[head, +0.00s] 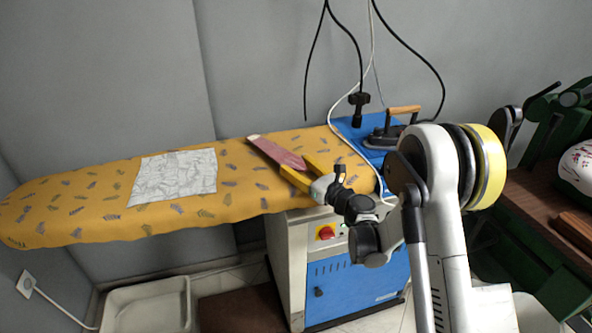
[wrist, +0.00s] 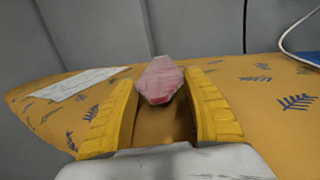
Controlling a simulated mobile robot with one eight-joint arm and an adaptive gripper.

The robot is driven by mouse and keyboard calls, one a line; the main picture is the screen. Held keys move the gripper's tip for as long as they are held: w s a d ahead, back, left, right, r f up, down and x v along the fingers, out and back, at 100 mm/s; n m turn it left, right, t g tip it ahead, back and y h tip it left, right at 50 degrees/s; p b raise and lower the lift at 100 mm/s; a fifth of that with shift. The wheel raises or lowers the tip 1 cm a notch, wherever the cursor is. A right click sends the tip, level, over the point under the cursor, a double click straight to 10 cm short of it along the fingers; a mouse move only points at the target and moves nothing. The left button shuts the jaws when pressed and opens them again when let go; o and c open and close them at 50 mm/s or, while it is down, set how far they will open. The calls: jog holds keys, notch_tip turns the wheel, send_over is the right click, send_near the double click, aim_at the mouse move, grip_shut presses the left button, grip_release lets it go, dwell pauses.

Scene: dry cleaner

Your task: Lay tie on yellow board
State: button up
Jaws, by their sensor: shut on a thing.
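The tie (head: 277,153) is a flat, pinkish-red strip with a pale far end. It is over the yellow board (head: 100,200), an ironing board covered in yellow cloth with a dark leaf print. My gripper (head: 299,167), with yellow fingers, is shut on the near end of the tie, low over the right half of the board. In the wrist view the tie (wrist: 160,80) extends away from between the fingertips (wrist: 160,84). I cannot tell whether the tie's whole length touches the board.
A white wrinkled cloth (head: 173,176) lies on the board left of the tie. An iron (head: 388,132) with a wooden handle stands on a blue rest at the board's right end. Cables hang above it. The board's left part is clear.

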jog(key=shift+r, duration=0.15)
jog(key=shift+f, duration=0.5)
jog(key=shift+f, duration=0.15)
jog(key=o, duration=1.2)
